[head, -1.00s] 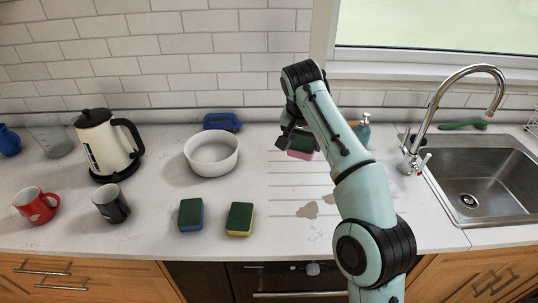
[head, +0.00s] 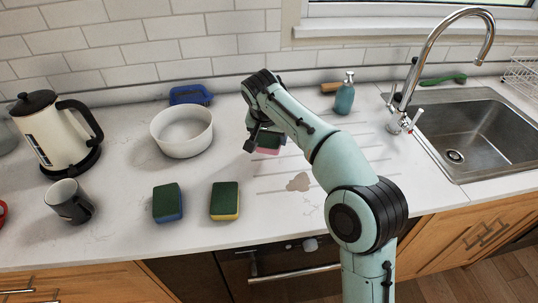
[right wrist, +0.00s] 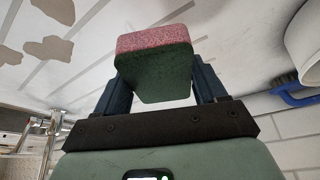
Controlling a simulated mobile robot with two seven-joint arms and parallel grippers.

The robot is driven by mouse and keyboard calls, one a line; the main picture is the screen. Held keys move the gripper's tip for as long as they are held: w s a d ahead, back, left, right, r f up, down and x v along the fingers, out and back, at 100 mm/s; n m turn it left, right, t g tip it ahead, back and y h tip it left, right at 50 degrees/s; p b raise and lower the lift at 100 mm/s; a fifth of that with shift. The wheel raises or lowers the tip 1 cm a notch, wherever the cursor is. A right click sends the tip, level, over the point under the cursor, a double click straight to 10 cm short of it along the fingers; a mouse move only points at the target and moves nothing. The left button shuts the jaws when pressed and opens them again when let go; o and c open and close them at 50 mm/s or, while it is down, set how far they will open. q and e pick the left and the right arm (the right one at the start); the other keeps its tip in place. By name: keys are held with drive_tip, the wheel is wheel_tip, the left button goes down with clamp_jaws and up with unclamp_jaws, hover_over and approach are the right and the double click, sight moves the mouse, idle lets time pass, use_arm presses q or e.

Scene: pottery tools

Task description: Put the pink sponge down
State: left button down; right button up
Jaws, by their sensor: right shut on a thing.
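The pink sponge (right wrist: 153,42), pink on one face and dark green on the other, is between the two fingers of my right gripper (right wrist: 160,88). In the head view the sponge (head: 267,150) shows below my right gripper (head: 262,141), right of the white bowl, partly hidden by the gripper. It is over or on the ridged part of the counter (head: 235,168); I cannot tell whether it touches. My left gripper is not in view.
Two green-topped sponges, one blue (head: 167,203) and one yellow (head: 225,201), lie in front of the white bowl (head: 181,132). A blue brush (head: 190,95), a teal soap bottle (head: 344,97) and the sink (head: 470,140) stand around. Brown stains (head: 299,182) mark the counter.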

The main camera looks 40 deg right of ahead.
sight(270, 158)
drive_tip(key=shift+f+b, duration=0.7)
drive_tip(key=shift+f, duration=2)
drive_tip(key=shift+f, duration=0.1)
drive_tip(key=o, duration=1)
drive_tip(key=shift+r, duration=0.3)
drive_tip(key=p+v, duration=0.2)
drive_tip(key=v, duration=0.9)
drive_tip(key=shift+r+p, duration=0.3)
drive_tip(key=shift+r, duration=0.05)
